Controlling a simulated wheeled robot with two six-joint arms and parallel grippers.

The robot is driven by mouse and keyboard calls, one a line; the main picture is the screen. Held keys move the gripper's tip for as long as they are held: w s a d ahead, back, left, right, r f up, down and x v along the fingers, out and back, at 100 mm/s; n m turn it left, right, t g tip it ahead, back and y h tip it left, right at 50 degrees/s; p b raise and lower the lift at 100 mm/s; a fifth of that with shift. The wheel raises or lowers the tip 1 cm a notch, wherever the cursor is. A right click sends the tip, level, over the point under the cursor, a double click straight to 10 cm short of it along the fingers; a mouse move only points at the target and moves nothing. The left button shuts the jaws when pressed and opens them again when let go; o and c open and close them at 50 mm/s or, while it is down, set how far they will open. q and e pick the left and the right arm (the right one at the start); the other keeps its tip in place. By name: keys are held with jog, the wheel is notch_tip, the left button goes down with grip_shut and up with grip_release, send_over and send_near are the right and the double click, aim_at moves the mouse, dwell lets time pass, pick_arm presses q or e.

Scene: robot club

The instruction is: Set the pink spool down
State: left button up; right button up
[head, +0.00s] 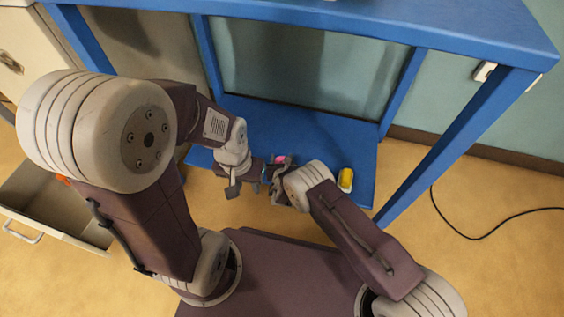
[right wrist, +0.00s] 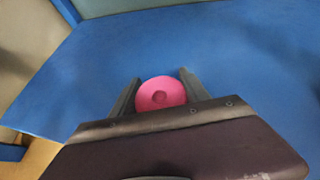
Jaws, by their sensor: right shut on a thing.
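I cannot tell whether the spool touches the shelf. My left gripper (head: 266,176) is just left of and below the right one. Its fingers are too small and partly hidden to read.
A yellow object (head: 346,179) stands on the shelf to the right. Blue legs (head: 445,150) and a blue top (head: 350,25) frame the shelf. An open drawer (head: 50,205) is at the left. The shelf behind the spool is clear. A black cable (head: 480,236) lies right.

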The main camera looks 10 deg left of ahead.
aim_at(282, 158)
jog(key=shift+f, duration=0.1)
jog(key=o, duration=1.4)
jog(key=shift+o, duration=0.2)
jog(key=p+v, duration=0.3)
jog(key=r+p+v, duration=0.1)
jog(key=v, duration=0.1)
jog(key=shift+w+a, duration=0.15)
jog(key=shift+w, duration=0.1)
jog(key=p+v, duration=0.1)
jog(key=v, duration=0.1)
jog(key=p+v, duration=0.3)
jog(key=v, duration=0.1)
jog(key=shift+s+f, duration=0.15)
jog(key=shift+s, duration=0.25)
jog(key=shift+s+d, duration=0.25)
jog(key=shift+s, duration=0.1)
